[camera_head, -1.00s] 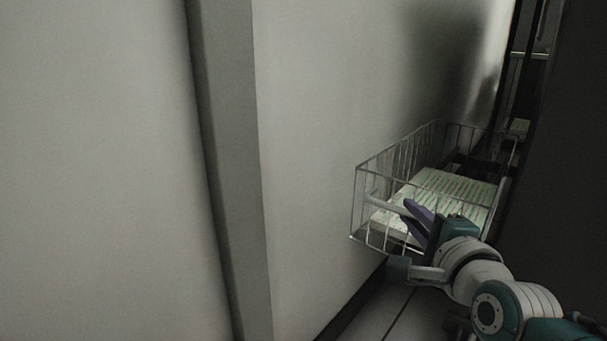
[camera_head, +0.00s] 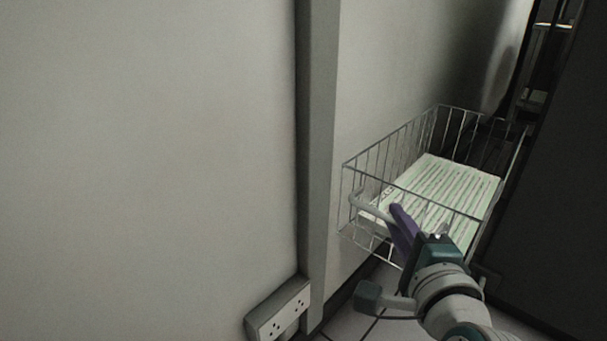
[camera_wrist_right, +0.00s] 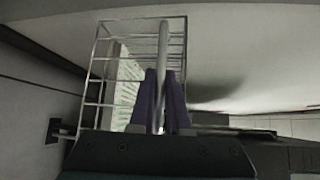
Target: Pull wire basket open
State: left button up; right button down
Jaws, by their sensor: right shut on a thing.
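The wire basket (camera_head: 391,149) stands out from the dark cabinet at the right of the head view, with a stack of striped paper (camera_head: 440,190) lying in it. A pale bar handle (camera_head: 367,209) runs along its front. My right gripper (camera_head: 397,213), with purple fingers, is at the front of the basket, shut on the handle. In the right wrist view the handle (camera_wrist_right: 163,50) runs between the two purple fingers (camera_wrist_right: 161,95), and the basket's wires (camera_wrist_right: 101,68) show behind. The fingertips partly hide the basket front. My left gripper is not in view.
A pale wall (camera_head: 150,150) with an upright post (camera_head: 318,150) fills the left. A socket box (camera_head: 279,311) sits low on the wall. A dark cabinet side (camera_head: 555,200) is close on the right. Tiled floor (camera_head: 378,330) shows below the basket.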

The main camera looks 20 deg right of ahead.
jog(key=shift+a, duration=0.1)
dwell(0.3)
jog(key=c, duration=1.2)
grip_release()
jog(key=shift+c, duration=0.2)
jog(key=o, duration=0.4)
jog(key=shift+a, duration=0.15)
jog(key=shift+c, duration=0.2)
jog(key=shift+s, duration=0.2)
jog(key=p+v, duration=0.3)
jog(key=v, duration=0.6)
jog(key=shift+s+p, duration=0.25)
jog(key=shift+p, duration=0.1)
